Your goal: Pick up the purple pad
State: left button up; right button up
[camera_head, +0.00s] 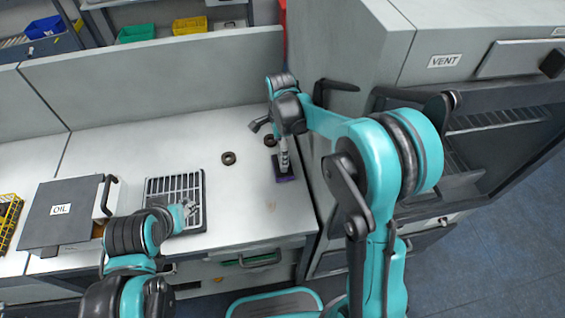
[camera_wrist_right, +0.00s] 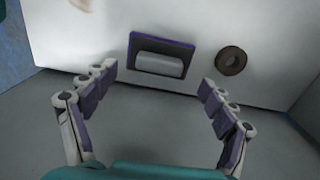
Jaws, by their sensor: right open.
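The purple pad (camera_head: 286,179) lies on the white counter near its right end, below my right gripper (camera_head: 284,158). In the right wrist view the pad (camera_wrist_right: 160,47) is a dark rectangle with a purple rim and a grey rounded block on it. My right gripper (camera_wrist_right: 157,80) is open, with one finger on each side and the pad ahead between and beyond the fingertips. It does not visibly touch the pad. My left gripper (camera_head: 188,208) is over the dark grille; its finger opening is too small to make out.
A brown ring (camera_head: 228,158) lies left of the pad, and another ring (camera_head: 270,140) lies behind it; one ring (camera_wrist_right: 231,60) shows beside the pad in the wrist view. The grille (camera_head: 175,187) and OIL box (camera_head: 70,208) are left. The VENT cabinet (camera_head: 365,60) stands close right.

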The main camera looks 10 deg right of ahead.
jog(key=f, duration=0.2)
jog(key=f+b, duration=0.1)
jog(key=f, duration=0.1)
jog(key=f+b, duration=0.1)
jog(key=f, duration=0.1)
jog(key=shift+d, duration=0.25)
jog(key=c, duration=1.4)
jog(key=shift+o, duration=0.2)
notch_tip(320, 180, up, 10)
jog(key=p, duration=0.3)
